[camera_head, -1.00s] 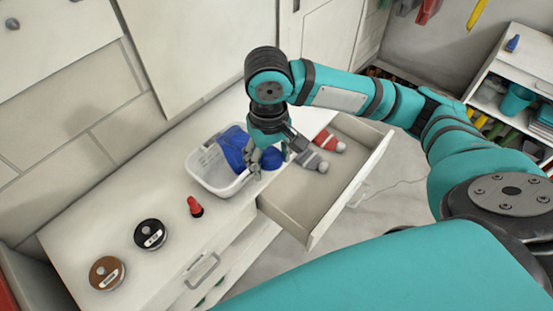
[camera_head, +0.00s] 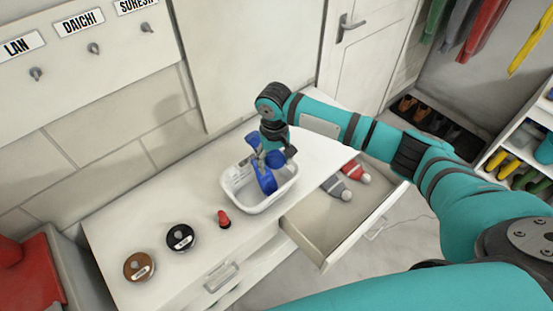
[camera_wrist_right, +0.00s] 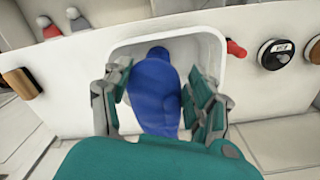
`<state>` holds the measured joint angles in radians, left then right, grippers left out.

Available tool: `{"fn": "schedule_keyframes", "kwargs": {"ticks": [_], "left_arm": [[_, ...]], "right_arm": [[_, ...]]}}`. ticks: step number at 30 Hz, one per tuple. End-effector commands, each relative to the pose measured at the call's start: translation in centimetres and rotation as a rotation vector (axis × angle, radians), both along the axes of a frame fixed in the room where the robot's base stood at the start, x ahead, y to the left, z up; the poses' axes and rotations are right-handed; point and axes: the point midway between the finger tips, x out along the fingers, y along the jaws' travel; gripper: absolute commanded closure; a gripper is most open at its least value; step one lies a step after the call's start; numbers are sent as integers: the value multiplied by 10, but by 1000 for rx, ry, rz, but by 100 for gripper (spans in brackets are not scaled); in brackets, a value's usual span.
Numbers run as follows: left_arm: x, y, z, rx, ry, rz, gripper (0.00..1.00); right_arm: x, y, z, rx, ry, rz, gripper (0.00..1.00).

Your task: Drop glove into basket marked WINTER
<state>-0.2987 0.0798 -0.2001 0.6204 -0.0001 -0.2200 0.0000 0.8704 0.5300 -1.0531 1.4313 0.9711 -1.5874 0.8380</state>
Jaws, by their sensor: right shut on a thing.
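A white basket (camera_head: 281,196) stands on the counter top. It also shows in the right wrist view (camera_wrist_right: 207,62); no WINTER label can be read. My right gripper (camera_head: 267,161) is above the basket, shut on a blue glove (camera_head: 265,179). The glove hangs within the basket's outline, its lower part over the inside. I cannot tell whether it touches the basket floor. In the right wrist view the glove (camera_wrist_right: 160,100) lies between the two fingers (camera_wrist_right: 160,88). My left gripper is not in view.
An open drawer (camera_head: 318,228) with a grey hat (camera_head: 338,189) and a red hat (camera_head: 354,172) juts out to the right. A red figure-like object (camera_head: 223,218), a black tin (camera_head: 180,237) and a brown tin (camera_head: 139,265) stand on the counter (camera_head: 120,228) left of the basket.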

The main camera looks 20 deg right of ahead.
Motion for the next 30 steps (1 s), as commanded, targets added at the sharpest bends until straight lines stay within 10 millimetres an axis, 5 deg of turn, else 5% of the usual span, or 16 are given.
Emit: {"fn": "schedule_keyframes", "kwargs": {"ticks": [8,16,28,29,30], "left_arm": [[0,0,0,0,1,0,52],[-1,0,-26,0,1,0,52],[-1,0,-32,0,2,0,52],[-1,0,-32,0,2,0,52],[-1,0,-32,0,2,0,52]], "right_arm": [[0,0,-20,-1,2,0,74],[0,0,-56,0,-1,1,74],[0,0,-59,0,0,0,74],[0,0,-59,0,0,0,41],[0,0,-59,0,0,0,36]]}}
